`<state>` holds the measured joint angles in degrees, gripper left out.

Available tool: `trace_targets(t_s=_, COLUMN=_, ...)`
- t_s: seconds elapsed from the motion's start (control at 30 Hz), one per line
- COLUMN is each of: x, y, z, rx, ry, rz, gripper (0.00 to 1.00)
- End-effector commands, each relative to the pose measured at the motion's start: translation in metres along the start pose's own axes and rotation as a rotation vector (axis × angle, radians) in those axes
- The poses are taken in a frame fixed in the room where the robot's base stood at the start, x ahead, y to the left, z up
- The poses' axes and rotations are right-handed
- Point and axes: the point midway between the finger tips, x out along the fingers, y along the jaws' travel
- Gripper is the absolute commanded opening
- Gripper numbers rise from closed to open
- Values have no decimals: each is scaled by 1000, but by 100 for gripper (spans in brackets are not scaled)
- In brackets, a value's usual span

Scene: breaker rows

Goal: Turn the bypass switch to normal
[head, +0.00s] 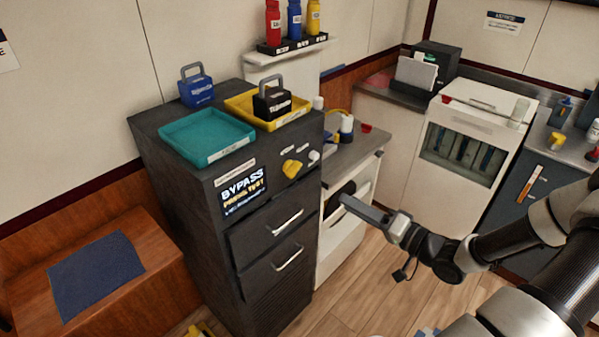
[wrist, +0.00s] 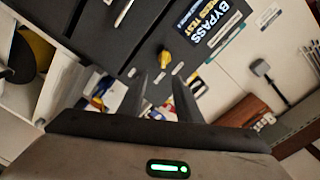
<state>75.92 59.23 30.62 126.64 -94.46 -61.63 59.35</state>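The bypass switch is a yellow knob (head: 292,168) on the upper front of a dark cabinet (head: 190,215), right of the sign reading BYPASS (head: 243,190). Small pale labels surround the knob, too small to read, so I cannot tell which position it points to. In the wrist view the knob (wrist: 164,58) shows beyond the fingertips, near the middle. My gripper (head: 347,203) is in front of the cabinet, to the right of the knob and lower in the head view. Its two fingers (wrist: 158,84) are apart with nothing between them. It does not touch the knob.
A teal tray (head: 207,137) and a yellow tray (head: 268,111) holding a black padlock-shaped block (head: 271,101) sit on the cabinet top. A blue one (head: 196,88) stands behind. Drawer handles (head: 287,221) project below the knob. A counter (head: 352,150) stands to the right.

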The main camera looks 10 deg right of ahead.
Motion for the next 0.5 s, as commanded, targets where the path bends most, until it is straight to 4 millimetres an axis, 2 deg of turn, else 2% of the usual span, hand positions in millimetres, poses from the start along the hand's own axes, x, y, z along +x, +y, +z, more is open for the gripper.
trace_targets(t_s=0.13, x=4, y=-8, z=-2, rx=17, ry=20, rz=-46, gripper=31)
trace_targets(t_s=0.23, x=17, y=-8, z=-2, rx=16, ry=18, rz=-45, gripper=31)
trace_targets(t_s=0.5, x=74, y=-11, z=-2, rx=17, ry=16, rz=-43, gripper=31)
